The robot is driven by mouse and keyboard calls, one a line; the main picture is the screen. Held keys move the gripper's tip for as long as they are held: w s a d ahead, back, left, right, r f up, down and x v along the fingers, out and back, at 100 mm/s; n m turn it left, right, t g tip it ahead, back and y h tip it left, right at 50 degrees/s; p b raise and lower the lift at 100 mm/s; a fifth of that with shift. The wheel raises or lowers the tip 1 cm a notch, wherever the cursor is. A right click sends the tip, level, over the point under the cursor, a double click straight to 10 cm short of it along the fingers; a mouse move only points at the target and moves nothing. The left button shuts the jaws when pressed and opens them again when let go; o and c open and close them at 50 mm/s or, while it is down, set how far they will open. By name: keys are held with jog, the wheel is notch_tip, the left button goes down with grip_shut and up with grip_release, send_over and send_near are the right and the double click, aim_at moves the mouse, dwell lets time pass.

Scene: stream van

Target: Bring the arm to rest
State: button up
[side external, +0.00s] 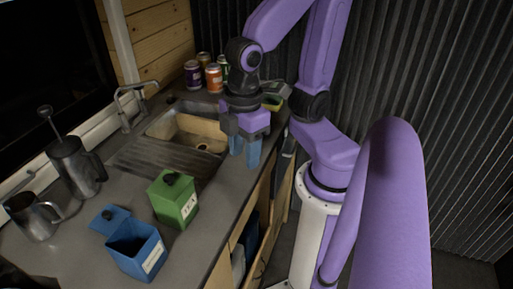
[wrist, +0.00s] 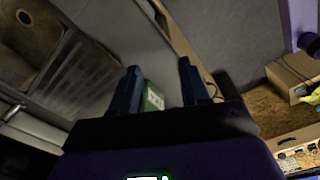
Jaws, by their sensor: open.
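My gripper (side external: 245,148) is open and points down over the front edge of the counter, beside the sink. In the wrist view its two dark blue fingers (wrist: 158,88) stand apart. Part of the green box (wrist: 153,98) shows between and beyond them, well apart from them. In the side view, the green box (side external: 173,199) stands on the counter (side external: 100,255) with a black knob on its lid. My purple arm is bent, with its wrist above the counter edge.
The sink (side external: 195,132) and faucet (side external: 130,105) lie left of my gripper. Several cans (side external: 214,78) stand behind it. An open blue box (side external: 135,248), a French press (side external: 76,165) and a metal pitcher (side external: 33,214) stand on the near counter. Below the counter edge is open shelving.

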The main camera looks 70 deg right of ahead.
jog(key=shift+s+d+f, duration=0.15)
jog(key=shift+s+d, duration=0.3)
jog(key=shift+s, duration=0.1)
jog(key=shift+s+d+f, duration=0.15)
jog(key=shift+s+d, duration=0.25)
jog(key=shift+s, duration=0.15)
